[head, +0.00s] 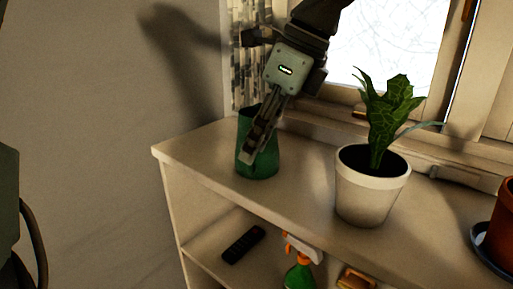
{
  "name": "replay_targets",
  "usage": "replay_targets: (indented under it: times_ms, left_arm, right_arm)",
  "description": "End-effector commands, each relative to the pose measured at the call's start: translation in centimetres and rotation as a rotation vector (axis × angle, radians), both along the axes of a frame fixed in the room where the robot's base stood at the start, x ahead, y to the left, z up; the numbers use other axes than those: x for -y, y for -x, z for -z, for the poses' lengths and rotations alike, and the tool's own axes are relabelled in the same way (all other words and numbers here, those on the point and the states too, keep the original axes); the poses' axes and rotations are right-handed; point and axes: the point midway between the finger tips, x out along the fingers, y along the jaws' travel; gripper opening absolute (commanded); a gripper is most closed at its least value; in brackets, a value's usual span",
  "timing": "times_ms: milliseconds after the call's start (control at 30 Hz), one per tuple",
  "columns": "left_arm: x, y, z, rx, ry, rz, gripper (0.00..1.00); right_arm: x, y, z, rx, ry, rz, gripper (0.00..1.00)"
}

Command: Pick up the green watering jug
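The green watering jug (264,166) stands upright on top of the cream shelf unit (300,187), near its left end by the wall and curtain.
A leafy plant in a white pot (366,200) stands to the right of the jug. A terracotta pot on a blue saucer (485,255) is at the right edge. A dark remote (243,245) and a green spray bottle (299,276) are on the lower shelf. A window is behind.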

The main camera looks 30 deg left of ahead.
Motion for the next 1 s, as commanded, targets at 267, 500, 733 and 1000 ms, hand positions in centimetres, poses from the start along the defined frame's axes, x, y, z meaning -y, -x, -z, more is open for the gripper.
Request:
replay_targets:
  times_ms: [267,500,733,1000]
  left_arm:
    - [-1.3,0.6,2.8,-0.001,0.000,0.001,0.35]
    - [-1.3,0.6,2.9,-0.001,0.001,0.000,0.33]
    - [-1.3,0.5,2.9,-0.001,0.001,0.000,0.04]
    - [-1.3,0.5,2.9,0.000,0.001,0.000,0.00]
  right_arm:
    - [0.3,-0.6,1.3,0.002,-0.001,-0.002,0.40]
    - [0.2,-0.7,1.3,0.004,-0.003,-0.002,0.40]
    - [-0.2,-0.7,1.4,0.004,-0.012,0.002,0.40]
    - [-0.3,-0.7,1.4,0.004,-0.014,0.003,0.40]
